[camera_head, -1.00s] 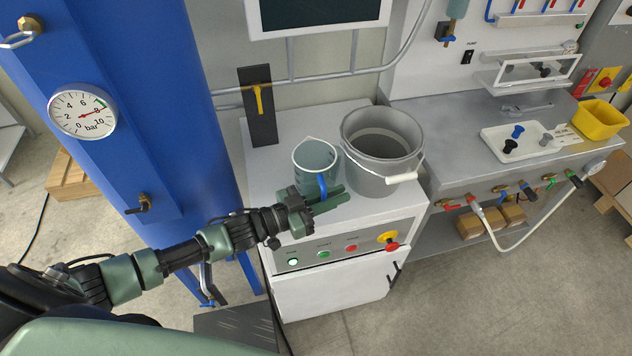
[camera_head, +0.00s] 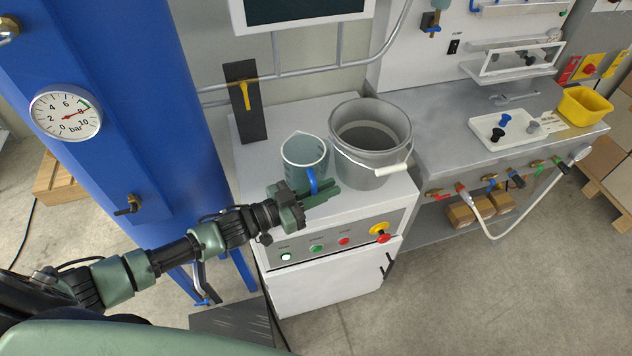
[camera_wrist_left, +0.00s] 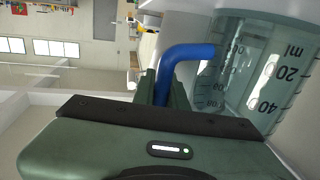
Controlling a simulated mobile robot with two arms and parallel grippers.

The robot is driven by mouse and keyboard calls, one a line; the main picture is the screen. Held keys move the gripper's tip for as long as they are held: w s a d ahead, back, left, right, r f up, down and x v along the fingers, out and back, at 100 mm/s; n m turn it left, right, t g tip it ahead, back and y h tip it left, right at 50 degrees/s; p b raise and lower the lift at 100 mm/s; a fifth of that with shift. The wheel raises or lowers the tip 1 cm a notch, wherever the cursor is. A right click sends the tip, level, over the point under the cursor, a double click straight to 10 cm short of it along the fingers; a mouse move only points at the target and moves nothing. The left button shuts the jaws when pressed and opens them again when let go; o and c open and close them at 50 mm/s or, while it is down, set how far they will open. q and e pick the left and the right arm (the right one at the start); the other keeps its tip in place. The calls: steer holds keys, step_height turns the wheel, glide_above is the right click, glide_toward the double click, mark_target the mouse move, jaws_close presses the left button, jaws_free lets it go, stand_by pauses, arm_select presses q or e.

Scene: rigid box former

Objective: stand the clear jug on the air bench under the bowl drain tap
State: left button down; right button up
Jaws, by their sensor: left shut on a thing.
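The clear jug (camera_head: 303,158) with a blue handle (camera_head: 312,181) is upright at the white cabinet's top, just left of a grey bucket; I cannot tell whether its base touches the top. My left gripper (camera_head: 318,194) is shut on the handle, at the jug's near side. In the left wrist view the blue handle (camera_wrist_left: 188,54) is between the fingers and the jug's scale (camera_wrist_left: 265,75) shows. The air bench (camera_head: 450,143) is the grey worktop at right. A clear bowl (camera_head: 440,5) with a blue drain tap (camera_head: 431,29) hangs on its panel, cut by the top edge. My right gripper is not in view.
The grey bucket (camera_head: 370,165) stands between the jug and the bench. On the bench are a white tray (camera_head: 487,127) with knobs, a spanner (camera_head: 514,98) and a yellow bin (camera_head: 583,107). The bench's back left top is clear. A blue tank (camera_head: 120,70) stands left.

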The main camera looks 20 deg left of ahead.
arm_select(q)
step_height(320, 180, up, 20)
steer(key=s+d+f+n+t+y, duration=0.2)
steer(key=s+d, duration=0.2)
steer(key=d, duration=0.1)
steer(key=s+a+f+n+t+y, duration=0.2)
steer(key=a+n+y, duration=0.1)
steer(key=a+y, duration=0.2)
steer(key=s+a+f+n+t+y, duration=0.1)
steer(key=s+a+f+n+y, duration=0.1)
steer(key=a+n+y, duration=0.3)
steer(key=s+a+f+m, duration=0.1)
steer(key=s+f, duration=0.1)
steer(key=s, duration=0.5)
steer(key=shift+s+f+y+b, duration=0.25)
steer(key=shift+f+y+b, duration=0.05)
steer(key=shift+y+b, duration=0.1)
steer(key=shift+a, duration=0.1)
